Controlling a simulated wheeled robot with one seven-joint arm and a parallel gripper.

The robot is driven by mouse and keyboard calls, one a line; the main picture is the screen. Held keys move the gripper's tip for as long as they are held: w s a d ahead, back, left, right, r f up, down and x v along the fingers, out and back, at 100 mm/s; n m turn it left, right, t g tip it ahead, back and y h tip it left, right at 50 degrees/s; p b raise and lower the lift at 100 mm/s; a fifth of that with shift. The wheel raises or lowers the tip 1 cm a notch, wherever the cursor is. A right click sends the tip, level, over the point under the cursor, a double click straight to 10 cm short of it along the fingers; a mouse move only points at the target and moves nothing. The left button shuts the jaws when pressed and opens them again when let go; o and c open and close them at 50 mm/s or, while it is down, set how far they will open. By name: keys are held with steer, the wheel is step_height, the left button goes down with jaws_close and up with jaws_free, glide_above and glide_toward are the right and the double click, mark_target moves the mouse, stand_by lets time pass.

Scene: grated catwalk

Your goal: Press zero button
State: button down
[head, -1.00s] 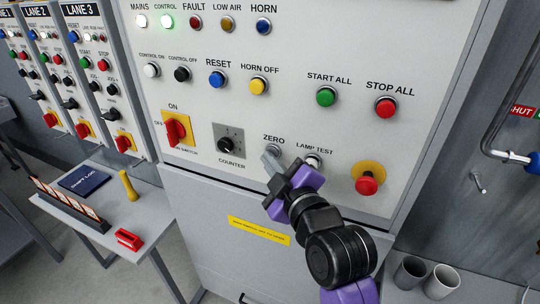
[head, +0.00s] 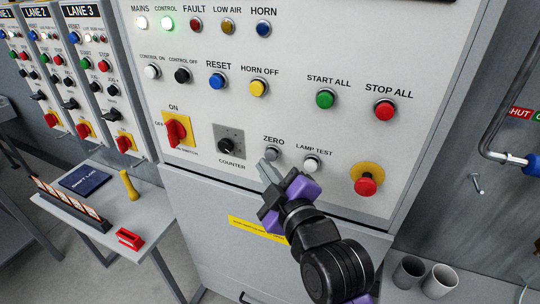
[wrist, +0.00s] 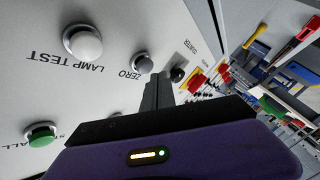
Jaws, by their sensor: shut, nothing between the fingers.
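The zero button (head: 272,154) is a small grey round button under the label ZERO, on the light grey control panel (head: 300,120). It also shows in the wrist view (wrist: 142,64), just beyond the fingertips. My gripper (head: 266,168) is shut and empty. Its fingertips are just below and a little left of the zero button in the head view, and appear apart from it. The white lamp test button (head: 312,163) is to the right of the zero button. It shows large at upper left in the wrist view (wrist: 83,43).
A black counter knob (head: 229,146) is left of the zero button. A red emergency button (head: 366,185) on a yellow disc is to the right. A side table (head: 95,225) stands at lower left. Two grey cups (head: 425,281) stand at lower right.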

steer(key=shift+s, duration=0.1)
steer(key=shift+s+a+p, duration=0.25)
steer(key=shift+s+a, duration=0.05)
steer(key=shift+s, duration=0.45)
steer(key=shift+s+a+p, duration=0.2)
steer(key=shift+s+a, duration=0.05)
steer(key=shift+s, duration=0.5)
steer(key=shift+s+a+p, duration=0.25)
steer(key=shift+s+a, duration=0.05)
steer(key=shift+s, duration=0.45)
